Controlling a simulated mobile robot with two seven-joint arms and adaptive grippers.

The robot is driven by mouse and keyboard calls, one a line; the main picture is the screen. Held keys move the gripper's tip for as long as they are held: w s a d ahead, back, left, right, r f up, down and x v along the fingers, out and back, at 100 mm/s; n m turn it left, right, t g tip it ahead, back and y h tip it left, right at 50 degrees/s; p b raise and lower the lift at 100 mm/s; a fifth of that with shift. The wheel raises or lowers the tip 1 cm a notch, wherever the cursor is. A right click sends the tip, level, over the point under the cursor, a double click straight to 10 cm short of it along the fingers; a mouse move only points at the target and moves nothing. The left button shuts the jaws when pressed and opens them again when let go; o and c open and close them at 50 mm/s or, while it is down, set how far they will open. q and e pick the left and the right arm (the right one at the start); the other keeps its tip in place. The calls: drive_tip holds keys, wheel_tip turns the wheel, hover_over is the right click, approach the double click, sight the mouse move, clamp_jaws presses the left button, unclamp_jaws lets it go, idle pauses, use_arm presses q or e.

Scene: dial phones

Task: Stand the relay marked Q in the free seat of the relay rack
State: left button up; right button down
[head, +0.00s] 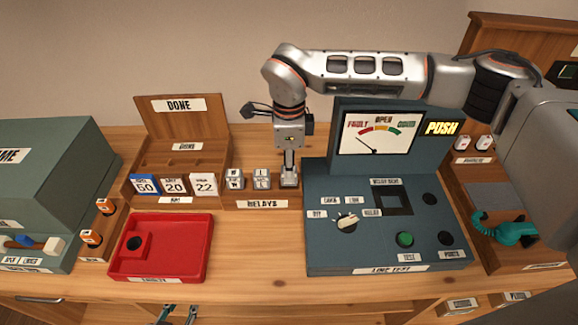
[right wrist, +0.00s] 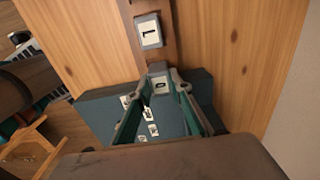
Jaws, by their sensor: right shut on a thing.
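The relay rack (head: 263,205), labelled RELAYS, stands mid-table with two pale relays, one at the left (head: 235,179) and one beside it (head: 262,179). My right gripper (head: 289,182) points down at the rack's right end, shut on a pale relay. In the right wrist view this relay (right wrist: 161,86) sits between the teal fingers, its mark looking like Q but small. A neighbouring relay (right wrist: 150,33) shows on the rack there. The fingers hide most of the held relay in the head view; I cannot tell whether it is fully seated. My left gripper (head: 178,314) shows only its parted fingertips at the bottom edge, empty.
The line test console (head: 325,252) stands close to the right of the rack. A red tray (head: 193,267) lies front left. A teal handset (head: 505,232) is far right. Bare table lies before the rack.

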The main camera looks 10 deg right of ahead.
drive_tip(key=shift+f+b, duration=0.3)
drive_tip(key=shift+f, duration=0.35)
drive_tip(key=c, duration=1.7)
unclamp_jaws()
drive_tip(key=shift+o, duration=1)
drive_tip(key=shift+r, duration=0.1)
